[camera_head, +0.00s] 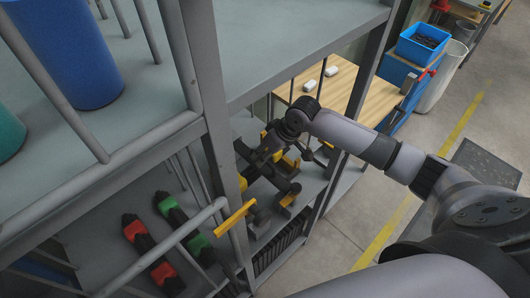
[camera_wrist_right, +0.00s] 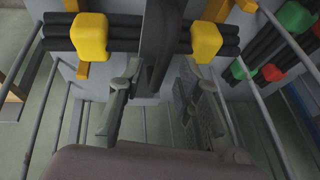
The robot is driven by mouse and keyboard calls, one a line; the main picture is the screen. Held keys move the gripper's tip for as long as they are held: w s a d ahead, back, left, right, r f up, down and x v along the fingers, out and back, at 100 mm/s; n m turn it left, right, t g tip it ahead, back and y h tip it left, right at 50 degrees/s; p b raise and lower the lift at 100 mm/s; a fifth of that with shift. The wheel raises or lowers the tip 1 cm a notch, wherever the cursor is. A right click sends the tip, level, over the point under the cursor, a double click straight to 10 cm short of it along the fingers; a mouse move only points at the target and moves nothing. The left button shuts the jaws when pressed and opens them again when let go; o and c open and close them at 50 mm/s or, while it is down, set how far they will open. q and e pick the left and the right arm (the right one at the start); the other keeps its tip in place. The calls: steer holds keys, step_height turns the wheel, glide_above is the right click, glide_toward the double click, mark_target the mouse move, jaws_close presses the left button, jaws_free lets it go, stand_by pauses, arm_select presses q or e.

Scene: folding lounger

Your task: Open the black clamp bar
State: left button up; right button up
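The black clamp bar (camera_wrist_right: 158,45) runs down from the top middle of the right wrist view, across dark horizontal rods (camera_wrist_right: 122,35) that carry yellow blocks (camera_wrist_right: 90,37). My right gripper (camera_wrist_right: 162,105) has its two fingers apart, with the lower end of the bar seen between them. Whether the fingers touch the bar cannot be told. In the head view my right arm reaches from the right into a grey rack, and the gripper is among dark parts with yellow pieces (camera_head: 251,217); the bar is hard to pick out there. My left gripper is not in view.
Grey rack posts (camera_head: 208,100) and rails stand close around my right arm. Red and green clamps (camera_head: 170,206) lie on the shelf to the left. A blue cylinder (camera_head: 72,50) stands on the upper shelf. A wooden table (camera_head: 375,100) stands behind; open floor lies right.

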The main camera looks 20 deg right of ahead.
jaws_close()
stand_by(0.4)
stand_by(0.5)
